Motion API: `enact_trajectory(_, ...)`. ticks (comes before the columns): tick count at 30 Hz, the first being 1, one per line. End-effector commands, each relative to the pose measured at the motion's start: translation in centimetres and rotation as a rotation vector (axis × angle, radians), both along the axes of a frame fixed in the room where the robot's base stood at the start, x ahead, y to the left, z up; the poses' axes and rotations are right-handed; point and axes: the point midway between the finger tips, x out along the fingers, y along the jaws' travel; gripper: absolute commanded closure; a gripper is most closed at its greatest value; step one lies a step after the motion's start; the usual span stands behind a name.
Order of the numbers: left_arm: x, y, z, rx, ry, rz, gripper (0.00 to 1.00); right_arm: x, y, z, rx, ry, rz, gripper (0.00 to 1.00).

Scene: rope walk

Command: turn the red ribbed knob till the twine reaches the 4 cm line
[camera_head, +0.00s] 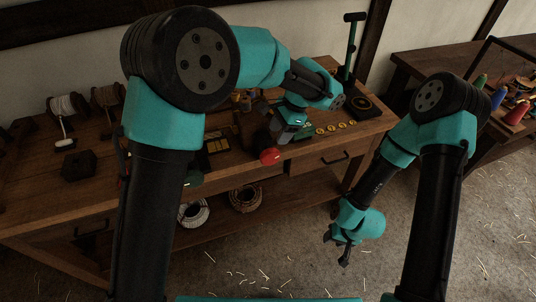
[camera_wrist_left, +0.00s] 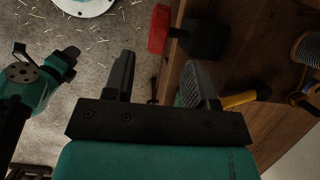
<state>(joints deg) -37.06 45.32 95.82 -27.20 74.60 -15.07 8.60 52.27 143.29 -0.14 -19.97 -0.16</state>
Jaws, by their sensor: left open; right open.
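The red knob (camera_head: 268,156) sticks out at the front edge of the workbench; its ribs are too small to make out. In the left wrist view the red knob (camera_wrist_left: 158,28) is on a dark block (camera_wrist_left: 204,39), ahead of the fingertips. My left gripper (camera_head: 283,134) is open just above and beside the knob, apart from it. Its two fingers also show in the left wrist view (camera_wrist_left: 160,62) with nothing between them. My right gripper (camera_head: 340,250) is open and empty, low over the floor. I cannot make out the twine or the 4 cm line.
A yellow-handled tool (camera_wrist_left: 240,98) lies near my left fingers. Rope coils (camera_head: 194,213) sit on the lower shelf. Another table stands at right; the floor between is open.

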Motion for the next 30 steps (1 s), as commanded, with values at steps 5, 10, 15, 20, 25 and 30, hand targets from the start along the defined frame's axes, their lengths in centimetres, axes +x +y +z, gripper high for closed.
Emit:
enact_trajectory(5,-0.5,1.2,-2.9,0.002,0.003,0.001,0.49,0.0,0.0,0.0,0.0,0.0,0.0,0.57)
enact_trajectory(10,-0.9,2.2,-5.6,0.002,0.003,0.0,0.49,0.0,0.0,0.0,0.0,0.0,0.0,0.57)
enact_trajectory(15,-1.2,3.1,-7.8,0.001,0.002,0.001,0.49,0.0,0.0,0.0,0.0,0.0,0.0,0.57)
enact_trajectory(20,-1.3,3.5,-8.9,0.0,0.0,0.0,0.49,0.0,0.0,0.0,0.0,0.0,0.0,0.57)
enact_trajectory(25,-1.4,3.5,-9.1,0.0,0.0,0.0,0.49,0.0,0.0,0.0,0.0,0.0,0.0,0.57)
enact_trajectory(30,-1.3,3.5,-9.1,0.0,0.0,0.0,0.51,0.0,0.0,0.0,0.0,0.0,0.0,0.57)
